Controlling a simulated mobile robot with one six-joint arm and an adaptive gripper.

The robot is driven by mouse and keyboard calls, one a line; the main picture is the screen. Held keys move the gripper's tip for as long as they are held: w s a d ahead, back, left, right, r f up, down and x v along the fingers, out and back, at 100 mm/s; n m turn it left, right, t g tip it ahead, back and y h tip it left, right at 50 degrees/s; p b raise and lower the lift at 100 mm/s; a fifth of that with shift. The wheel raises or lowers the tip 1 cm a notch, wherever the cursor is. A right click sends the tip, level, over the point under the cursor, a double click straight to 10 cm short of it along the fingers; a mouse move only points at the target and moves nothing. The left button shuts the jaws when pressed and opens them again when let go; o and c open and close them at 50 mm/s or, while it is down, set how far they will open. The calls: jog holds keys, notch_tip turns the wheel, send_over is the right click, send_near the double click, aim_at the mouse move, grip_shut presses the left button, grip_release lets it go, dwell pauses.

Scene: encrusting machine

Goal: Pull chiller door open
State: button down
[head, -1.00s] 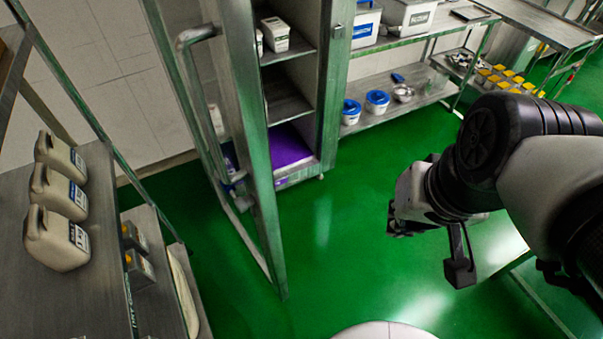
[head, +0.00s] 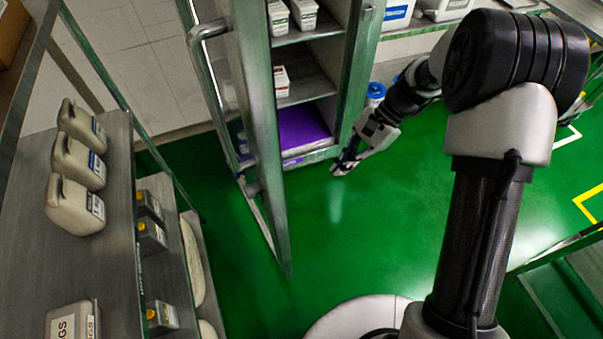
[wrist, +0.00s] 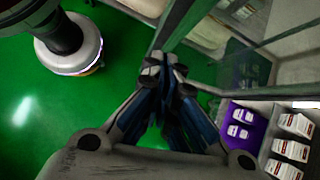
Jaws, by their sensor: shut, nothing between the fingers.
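The chiller door (head: 262,120) is a tall glass panel in a metal frame. It stands swung open, with its long bar handle (head: 214,95) on the left side. The chiller cabinet (head: 352,75) is open to view behind it. My gripper (head: 342,169) is low in front of the cabinet, to the right of the door in the head view, and apart from the handle. In the wrist view the fingers (wrist: 168,65) are together and empty. The door (wrist: 240,62) shows beyond them there, and the fingertips overlap its frame edge; I cannot tell whether they touch.
Inside the chiller are white cartons (head: 292,14) and a purple bin (head: 300,125). A shelf rack (head: 95,235) with beige jugs (head: 78,160) stands at the left. Green floor (head: 350,235) is clear between the door and my base.

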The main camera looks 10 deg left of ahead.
jog(key=s+a+f+b, duration=0.1)
jog(key=s+a+f, duration=0.2)
jog(key=a+f, duration=0.2)
jog(key=s+a+f+m+b, duration=0.1)
jog(key=s+a+f, duration=0.2)
jog(key=a+f, duration=0.2)
notch_tip(320, 180, down, 2)
jog(key=shift+s+g+y, duration=0.35)
jog(key=shift+g+y, duration=0.05)
jog(key=shift+a, duration=0.1)
